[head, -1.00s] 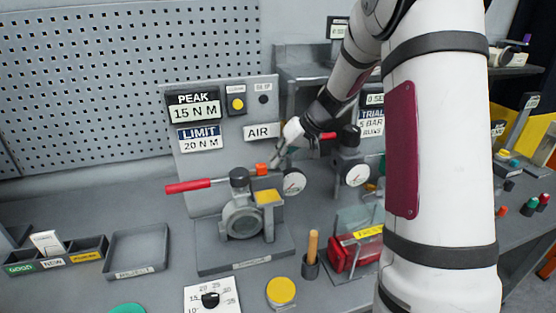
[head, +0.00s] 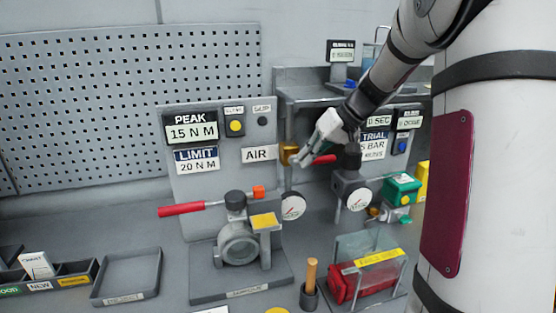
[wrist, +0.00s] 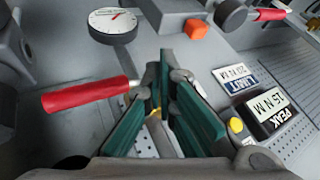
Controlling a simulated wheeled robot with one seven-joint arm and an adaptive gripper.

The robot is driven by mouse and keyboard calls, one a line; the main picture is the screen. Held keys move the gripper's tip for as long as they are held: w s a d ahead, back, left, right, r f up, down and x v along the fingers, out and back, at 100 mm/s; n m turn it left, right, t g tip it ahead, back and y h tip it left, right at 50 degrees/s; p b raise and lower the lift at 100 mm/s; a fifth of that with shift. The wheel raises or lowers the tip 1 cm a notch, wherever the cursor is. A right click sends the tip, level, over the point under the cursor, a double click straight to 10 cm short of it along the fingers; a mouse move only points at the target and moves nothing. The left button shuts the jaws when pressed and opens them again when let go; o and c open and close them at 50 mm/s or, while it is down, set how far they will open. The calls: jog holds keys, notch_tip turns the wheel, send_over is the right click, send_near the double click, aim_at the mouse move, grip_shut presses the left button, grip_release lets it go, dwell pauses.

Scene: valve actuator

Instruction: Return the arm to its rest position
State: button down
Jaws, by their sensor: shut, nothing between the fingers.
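My gripper (head: 302,158) is in front of the back panel, just right of the AIR sign (head: 260,154). It hangs in the air above the bench and holds nothing. In the wrist view its dark green finger pads (wrist: 165,105) are in the lower middle. The red lever (head: 325,159) of the right-hand valve is just right of the gripper; it also shows left of the fingers in the wrist view (wrist: 90,94). My arm reaches in from the upper right, and its white link hides the right side of the bench.
A valve (head: 238,241) with a red handle (head: 182,210) and orange block (head: 258,192) stands below left. Gauges (head: 292,206) sit below the gripper. A clear-covered red part (head: 367,270), a reject tray (head: 128,277) and a green box (head: 402,188) are around. Open air lies above the panel.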

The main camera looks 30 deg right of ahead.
jog(key=s+a+r, duration=0.4)
jog(key=s+a, duration=0.2)
jog(key=a, duration=0.2)
jog(key=s+a+h, duration=0.2)
jog(key=s+a, duration=0.3)
jog(key=s, duration=0.5)
jog(key=s+a+n+h, duration=0.1)
jog(key=s+a, duration=0.3)
jog(key=s, duration=0.6)
jog(key=shift+s+a+f+h, duration=0.25)
jog(key=shift+s+a+h, duration=0.15)
jog(key=shift+h, duration=0.5)
dwell(0.4)
